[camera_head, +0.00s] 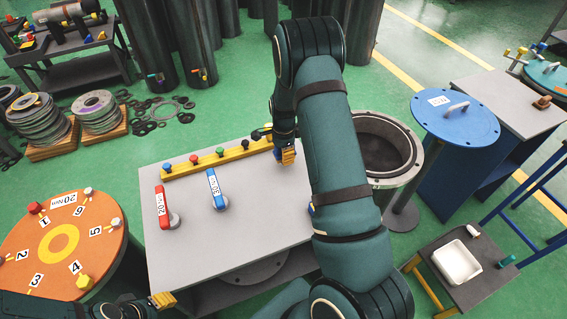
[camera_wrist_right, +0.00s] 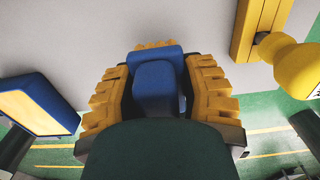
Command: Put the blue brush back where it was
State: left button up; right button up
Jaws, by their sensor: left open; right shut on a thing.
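My right gripper (camera_head: 287,155) is over the back right part of the grey table, near the right end of the yellow rack. In the right wrist view it is shut on a blue thing (camera_wrist_right: 155,78), which I take to be the blue brush. Only its blue block and rounded part show between the yellow finger pads; bristles are not visible. My left gripper (camera_head: 160,302) is open and empty at the bottom, near the table's front left corner.
The yellow rack (camera_head: 215,160) carries several coloured knobs; a yellow knob (camera_wrist_right: 298,66) is close beside my right gripper. Red (camera_head: 164,207) and blue (camera_head: 217,189) labelled bars lie on the table (camera_head: 265,215). An open flanged cylinder (camera_head: 412,178) stands right of it. My right arm hides the table's right edge.

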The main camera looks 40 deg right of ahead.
aim_at(283, 166)
jog(key=shift+f, duration=2.05)
jog(key=shift+b, duration=0.3)
jog(key=shift+f, duration=0.2)
jog(key=o, duration=1)
jog(key=shift+o, duration=0.2)
jog(key=shift+r, duration=0.1)
jog(key=shift+r, duration=0.25)
notch_tip(283, 166, up, 12)
jog(key=shift+f+p, duration=0.1)
jog(key=shift+p, duration=0.85)
